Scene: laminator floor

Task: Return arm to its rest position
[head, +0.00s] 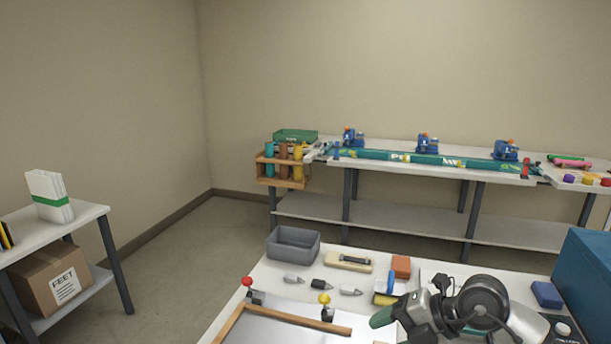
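My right arm shows at the lower right of the head view, folded low over the near worktable (235,318). Its dark grey gripper (425,312) points left above the table's right part. A green rounded piece (383,317) shows at the gripper's left end; I cannot tell whether it is held or lies behind it. The fingers are too covered to tell open from shut. My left arm and gripper are not in view.
The near table holds a grey bin (293,243), a wooden frame (290,318) with red and yellow knobs, an orange block (401,266) and several small tools. A blue box (585,275) stands at right. A long bench (400,207) lines the back wall.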

